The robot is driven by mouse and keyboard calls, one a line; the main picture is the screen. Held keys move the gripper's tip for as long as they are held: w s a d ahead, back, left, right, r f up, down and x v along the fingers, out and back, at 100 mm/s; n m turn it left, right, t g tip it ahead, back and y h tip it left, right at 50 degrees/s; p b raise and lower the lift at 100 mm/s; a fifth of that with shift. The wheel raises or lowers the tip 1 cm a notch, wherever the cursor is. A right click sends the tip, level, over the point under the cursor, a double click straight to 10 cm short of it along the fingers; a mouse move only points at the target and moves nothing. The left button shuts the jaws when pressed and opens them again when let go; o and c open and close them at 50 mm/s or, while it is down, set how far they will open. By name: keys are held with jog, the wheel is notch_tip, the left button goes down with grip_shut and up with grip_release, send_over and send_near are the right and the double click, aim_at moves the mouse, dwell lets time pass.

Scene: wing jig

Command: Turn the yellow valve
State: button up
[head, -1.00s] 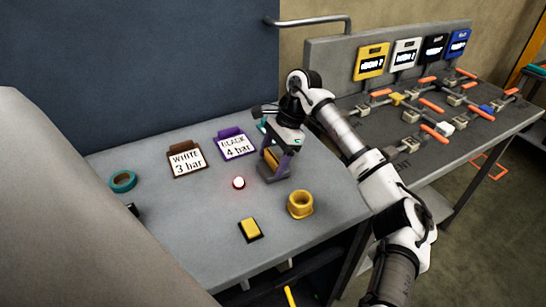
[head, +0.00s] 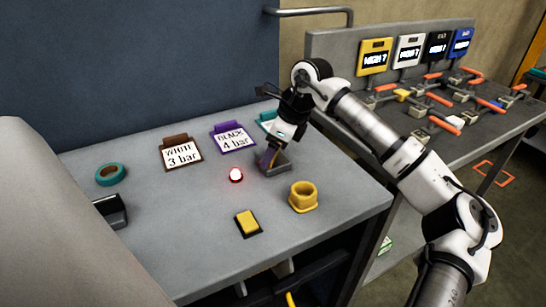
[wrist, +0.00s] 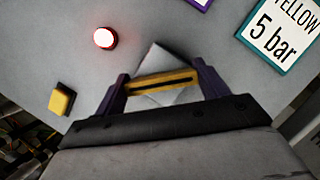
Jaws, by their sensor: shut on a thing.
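My gripper (head: 268,158) is over the near bench, in front of the purple-edged card. In the wrist view, its purple fingers (wrist: 160,88) are shut on a yellow piece with a dark slot (wrist: 158,82). A pale grey block or plate (wrist: 158,58) shows just beyond that piece. In the head view the yellow piece is hidden by the gripper. On the right bench, a small yellow block (head: 402,95) sits among valves with orange handles, apart from my gripper. A yellow display (head: 374,58) stands behind them.
The near bench holds a glowing red lamp (head: 236,174), a yellow button (head: 248,223), a yellow cup (head: 303,196), teal tape (head: 110,174) and a white card (head: 182,154). The card reading "YELLOW 5 bar" (wrist: 282,35) is beside my gripper. A gap separates the benches.

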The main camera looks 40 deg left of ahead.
jog(key=m+b, duration=0.2)
jog(key=m+t+b, duration=0.1)
jog(key=m+b, duration=0.1)
jog(key=shift+f+t, duration=0.15)
jog(key=shift+t, duration=0.15)
jog(key=m+b, duration=0.1)
jog(key=m, duration=0.1)
jog(key=m+t+b, duration=0.1)
jog(key=m+b, duration=0.1)
jog(key=shift+m+t, duration=0.3)
jog(key=shift+r+m+b, duration=0.25)
jog(key=shift+m+b, duration=0.05)
jog(key=o, duration=1)
jog(key=v, duration=1.3)
jog(key=shift+s+d+r, duration=0.15)
jog(key=shift+d+r, duration=0.05)
jog(key=shift+r, duration=0.1)
